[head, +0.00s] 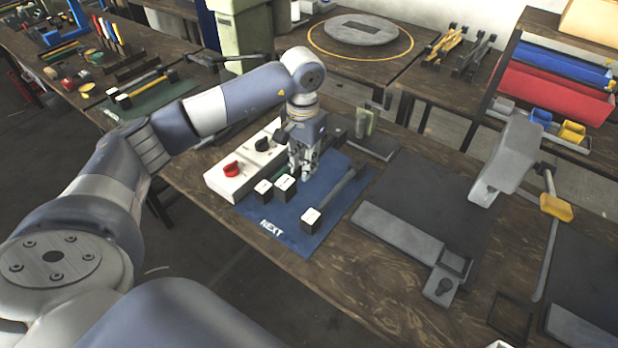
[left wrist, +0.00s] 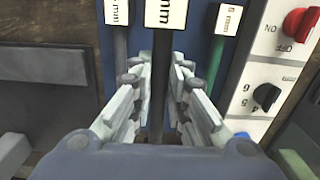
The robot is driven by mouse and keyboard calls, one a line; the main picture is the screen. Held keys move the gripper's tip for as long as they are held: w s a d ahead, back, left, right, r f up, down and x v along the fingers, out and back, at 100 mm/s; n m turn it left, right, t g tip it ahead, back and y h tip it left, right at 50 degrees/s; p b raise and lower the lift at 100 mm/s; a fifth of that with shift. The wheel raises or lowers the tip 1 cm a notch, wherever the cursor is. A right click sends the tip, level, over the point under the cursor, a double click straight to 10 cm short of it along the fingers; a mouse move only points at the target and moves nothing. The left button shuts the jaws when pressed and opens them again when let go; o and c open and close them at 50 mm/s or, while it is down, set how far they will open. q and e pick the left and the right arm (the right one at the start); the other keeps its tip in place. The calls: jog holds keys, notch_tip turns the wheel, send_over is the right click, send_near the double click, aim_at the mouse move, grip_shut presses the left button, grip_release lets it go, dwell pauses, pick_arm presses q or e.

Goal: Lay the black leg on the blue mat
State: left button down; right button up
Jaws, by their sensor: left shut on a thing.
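The blue mat (head: 322,212), marked NEXT, lies on the wooden bench. My left gripper (head: 303,176) is over its far left part, pointing down, shut on the black leg (head: 285,183). In the left wrist view the black leg (left wrist: 160,75) runs between the fingers, its white-labelled end outward. That label looks larger than those beside it, so the leg seems raised; any gap to the mat is hard to tell. A green leg (left wrist: 217,60) lies on one side, and a dark grey leg (head: 335,195) on the other. My right gripper is not in view.
A white control box (head: 228,182) with red and black knobs borders the mat's left side. A dark mat with a grey metal fixture (head: 400,232) and a press head (head: 508,160) stand to the right. Bare mat shows around the dark grey leg.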

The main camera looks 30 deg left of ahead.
pick_arm(q)
jog(key=f, duration=0.1)
jog(key=w+f+p, duration=0.1)
jog(key=f, duration=0.1)
jog(key=a+f, duration=0.1)
jog(key=shift+w+f, duration=0.2)
jog(key=shift+f, duration=0.1)
notch_tip(320, 180, down, 4)
jog(key=shift+r+p, duration=0.1)
jog(key=shift+p, duration=0.55)
jog(key=shift+f, duration=0.25)
jog(key=shift+w+a, duration=0.1)
jog(key=shift+f, duration=0.1)
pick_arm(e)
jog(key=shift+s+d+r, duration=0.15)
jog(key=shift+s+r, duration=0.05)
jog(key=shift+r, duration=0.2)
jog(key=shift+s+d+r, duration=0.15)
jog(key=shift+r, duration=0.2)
